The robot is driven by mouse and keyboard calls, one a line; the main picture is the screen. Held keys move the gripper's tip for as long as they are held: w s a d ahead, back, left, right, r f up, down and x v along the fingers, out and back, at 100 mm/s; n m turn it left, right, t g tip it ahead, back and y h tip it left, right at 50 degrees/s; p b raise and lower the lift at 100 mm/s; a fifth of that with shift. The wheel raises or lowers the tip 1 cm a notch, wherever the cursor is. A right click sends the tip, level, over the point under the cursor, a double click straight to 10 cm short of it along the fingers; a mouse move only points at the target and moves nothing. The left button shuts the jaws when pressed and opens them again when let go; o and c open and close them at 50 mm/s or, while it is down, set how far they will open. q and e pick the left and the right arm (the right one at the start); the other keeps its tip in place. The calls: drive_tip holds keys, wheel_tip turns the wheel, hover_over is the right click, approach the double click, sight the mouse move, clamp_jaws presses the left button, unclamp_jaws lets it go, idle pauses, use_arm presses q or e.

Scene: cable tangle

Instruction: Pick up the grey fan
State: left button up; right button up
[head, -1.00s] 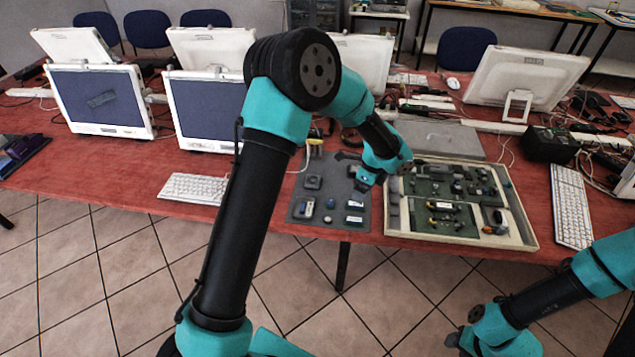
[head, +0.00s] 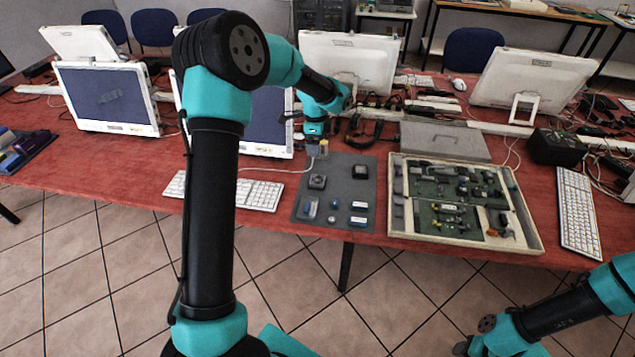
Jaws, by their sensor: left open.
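The grey fan (head: 317,182) looks like a small square grey block with a round centre. It lies on the left part of the dark grey mat (head: 342,190). A darker square part (head: 360,171) lies to its right. My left gripper (head: 315,138) is open and empty beyond the fan, near the mat's back left corner, by a grey plug with a cable (head: 318,150). Its fingers are small and partly hidden, and I cannot tell if they touch the plug. My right gripper (head: 466,346) is low at the bottom edge, away from the table, with its jaws unclear.
Several small white and blue parts (head: 359,207) lie on the mat's front half. A shallow box of circuit boards (head: 396,222) stands to the right. A white keyboard (head: 258,194) is at the left, with monitors (head: 107,97) and loose cables behind.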

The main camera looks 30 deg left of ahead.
use_arm(q)
hover_over(317, 180)
drive_tip(key=f, duration=1.1)
drive_tip(key=shift+a+f, duration=0.2)
drive_tip(key=shift+f, duration=0.15)
drive_tip(key=shift+w+d+f, duration=0.1)
drive_tip(key=shift+f, duration=1.2)
drive_tip(key=shift+w+d+f, duration=0.1)
drive_tip(key=shift+f, duration=1.15)
drive_tip(key=shift+c, duration=0.4)
drive_tip(key=c, duration=0.9)
drive_tip(key=shift+r, duration=0.1)
drive_tip(key=shift+c, duration=0.2)
